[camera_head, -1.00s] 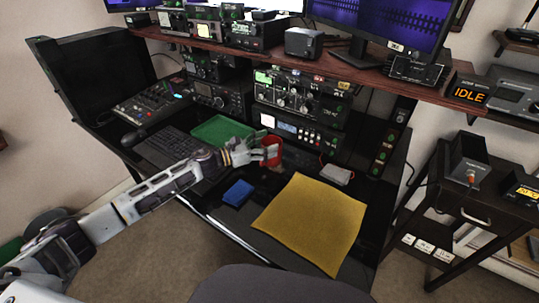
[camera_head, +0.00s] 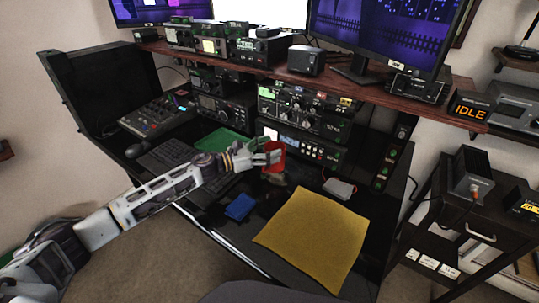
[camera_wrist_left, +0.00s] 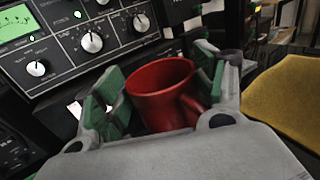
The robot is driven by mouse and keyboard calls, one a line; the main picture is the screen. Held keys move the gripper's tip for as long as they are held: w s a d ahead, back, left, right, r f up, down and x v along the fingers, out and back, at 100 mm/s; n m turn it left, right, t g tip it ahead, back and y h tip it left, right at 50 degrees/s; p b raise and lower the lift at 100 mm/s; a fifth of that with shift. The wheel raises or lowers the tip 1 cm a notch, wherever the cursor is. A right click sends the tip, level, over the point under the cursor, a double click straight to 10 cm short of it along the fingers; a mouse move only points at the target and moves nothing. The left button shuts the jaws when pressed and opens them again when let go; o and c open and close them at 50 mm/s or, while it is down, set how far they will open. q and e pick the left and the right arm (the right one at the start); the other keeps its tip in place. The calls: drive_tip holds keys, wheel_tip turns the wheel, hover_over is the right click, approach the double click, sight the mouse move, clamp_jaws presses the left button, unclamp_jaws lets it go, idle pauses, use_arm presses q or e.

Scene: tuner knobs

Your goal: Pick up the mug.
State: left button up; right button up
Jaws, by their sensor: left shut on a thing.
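The red mug (camera_head: 275,158) is above the black desk, with its reflection on the glossy surface below it. My left gripper (camera_head: 266,157) reaches in from the left and is shut on the mug. In the left wrist view the mug (camera_wrist_left: 160,92) sits upright or slightly tilted between the green-padded fingers, its open rim facing up and its handle toward the right finger. The gripper's body hides the mug's lower part there. My right gripper is not in view.
A yellow cloth (camera_head: 313,238) lies on the desk's front right. A blue block (camera_head: 240,206), a green tray (camera_head: 222,141) and a keyboard (camera_head: 165,156) are near my left arm. Radio units (camera_head: 303,110) stand close behind the mug, under a wooden shelf (camera_head: 350,87).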

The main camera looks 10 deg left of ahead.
use_arm(q)
drive_tip(key=shift+r+p, duration=0.6)
drive_tip(key=shift+r, duration=2.55)
drive_tip(key=shift+c, duration=0.2)
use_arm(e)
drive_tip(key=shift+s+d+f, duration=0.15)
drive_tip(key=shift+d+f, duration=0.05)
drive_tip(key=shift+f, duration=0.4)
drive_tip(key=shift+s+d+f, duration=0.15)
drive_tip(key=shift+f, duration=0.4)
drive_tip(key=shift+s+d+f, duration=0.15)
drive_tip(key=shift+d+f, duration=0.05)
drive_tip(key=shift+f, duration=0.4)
